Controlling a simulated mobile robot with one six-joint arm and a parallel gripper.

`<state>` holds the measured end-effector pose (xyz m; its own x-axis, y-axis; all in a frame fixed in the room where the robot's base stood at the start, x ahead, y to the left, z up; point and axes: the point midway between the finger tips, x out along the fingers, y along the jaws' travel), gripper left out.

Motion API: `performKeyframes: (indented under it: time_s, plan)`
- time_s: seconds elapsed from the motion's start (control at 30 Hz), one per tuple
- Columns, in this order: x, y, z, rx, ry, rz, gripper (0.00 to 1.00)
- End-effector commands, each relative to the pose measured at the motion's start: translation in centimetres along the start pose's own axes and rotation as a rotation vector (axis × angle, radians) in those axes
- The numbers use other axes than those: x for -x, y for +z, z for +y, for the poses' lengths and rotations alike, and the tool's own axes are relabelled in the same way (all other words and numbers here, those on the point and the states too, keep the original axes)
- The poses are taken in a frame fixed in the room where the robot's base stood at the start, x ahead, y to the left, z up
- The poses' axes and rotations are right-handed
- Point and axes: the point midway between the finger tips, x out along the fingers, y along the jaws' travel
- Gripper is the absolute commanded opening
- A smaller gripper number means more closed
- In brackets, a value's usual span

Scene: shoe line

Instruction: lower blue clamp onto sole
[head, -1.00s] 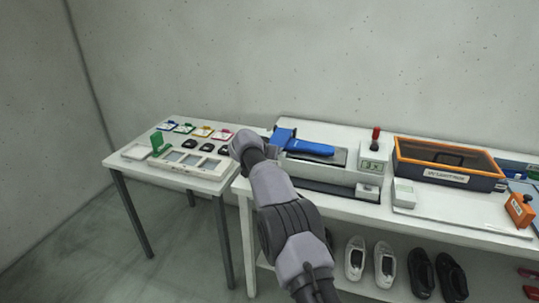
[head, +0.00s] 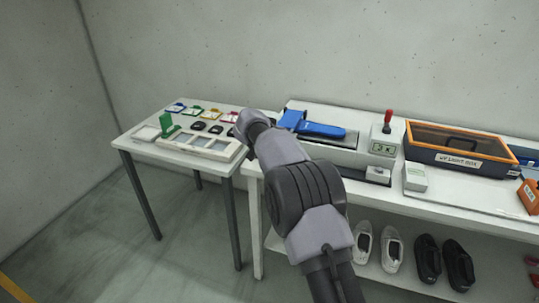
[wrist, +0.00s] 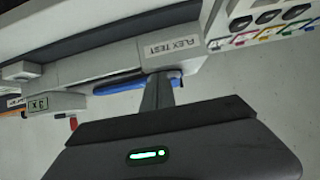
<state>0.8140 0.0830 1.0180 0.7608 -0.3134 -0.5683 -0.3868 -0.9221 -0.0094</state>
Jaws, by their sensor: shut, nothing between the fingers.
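The blue clamp (head: 322,130) is a long bar with a blue block (head: 291,119) at its left end, on top of the white flex tester (head: 335,154). The bar lies nearly flat over a dark surface; I cannot tell the sole apart from it, or whether the bar touches it. In the wrist view the clamp (wrist: 125,85) shows as a blue strip behind the "FLEX TEST" housing (wrist: 172,50). My gripper (wrist: 158,90) is shut and empty, its fingers overlapping the clamp's block end there; contact is unclear. In the head view my own arm hides the fingers.
A red-knobbed lever (head: 387,118) and a "3 x" display stand at the tester's right end. An orange-rimmed light box (head: 455,145) is further right. The left table (head: 150,125) holds a white tray (head: 203,145), a green part and coloured tags. Shoes stand on the shelf below.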

Motion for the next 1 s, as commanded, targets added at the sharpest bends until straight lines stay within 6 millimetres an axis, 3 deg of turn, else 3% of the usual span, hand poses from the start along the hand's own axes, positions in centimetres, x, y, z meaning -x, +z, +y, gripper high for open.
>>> performKeyframes:
  time_s: [0.1, 0.3, 0.7, 0.77, 0.87, 0.93, 1.0]
  plan:
    - [1.1, 2.5, -0.1, 0.003, -0.002, 0.001, 0.0]
    - [2.5, 4.8, -0.1, 0.001, -0.003, 0.002, 0.0]
    - [2.9, 5.2, 0.0, 0.0, -0.003, 0.002, 0.0]
    - [3.6, 4.7, 0.8, -0.006, 0.003, -0.006, 0.0]
    - [7.9, 2.7, 5.1, -0.026, 0.032, -0.065, 0.0]
    - [13.2, 2.2, 10.1, -0.046, 0.05, -0.145, 0.0]
    - [19.0, 3.2, 14.8, -0.065, 0.047, -0.235, 0.0]
